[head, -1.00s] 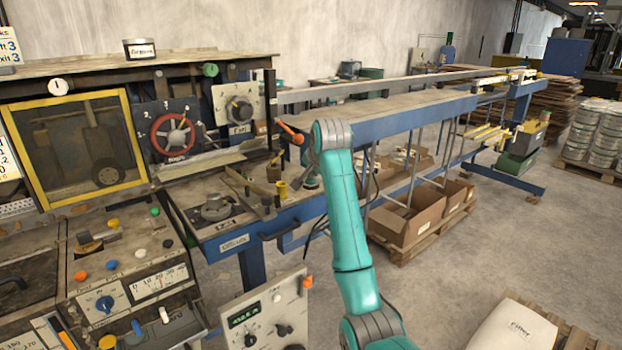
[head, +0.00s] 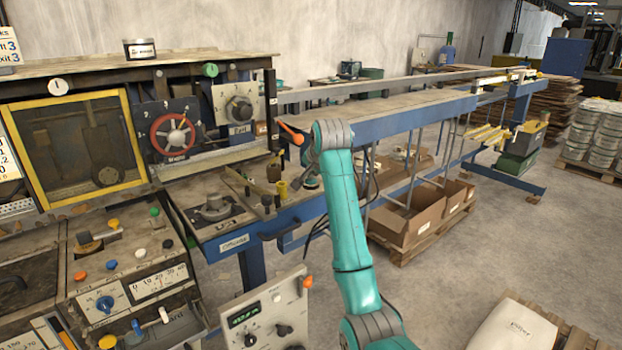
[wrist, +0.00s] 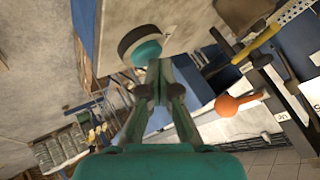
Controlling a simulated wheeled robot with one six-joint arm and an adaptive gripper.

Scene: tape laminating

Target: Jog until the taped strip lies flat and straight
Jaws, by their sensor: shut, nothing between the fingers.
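A pale, flat strip (head: 215,158) runs across the front of the machine, below the red handwheel; I cannot tell whether it is the taped strip or how straight it lies. My gripper (wrist: 158,66) is shut and empty in the wrist view, its fingertips close to a round dark ring with a teal centre (wrist: 140,46). I cannot tell whether they touch. In the head view the gripper is mostly hidden behind my teal arm, near the bench's front edge. An orange-ended lever (head: 292,134) stands just above it and also shows in the wrist view (wrist: 240,104).
The machine carries a red handwheel (head: 172,134), a dial panel (head: 238,108) and a yellow-framed window (head: 70,150). A control box with a green display (head: 262,318) stands low in front. A long blue-edged bench (head: 420,118) extends right, with cardboard boxes (head: 410,218) beneath.

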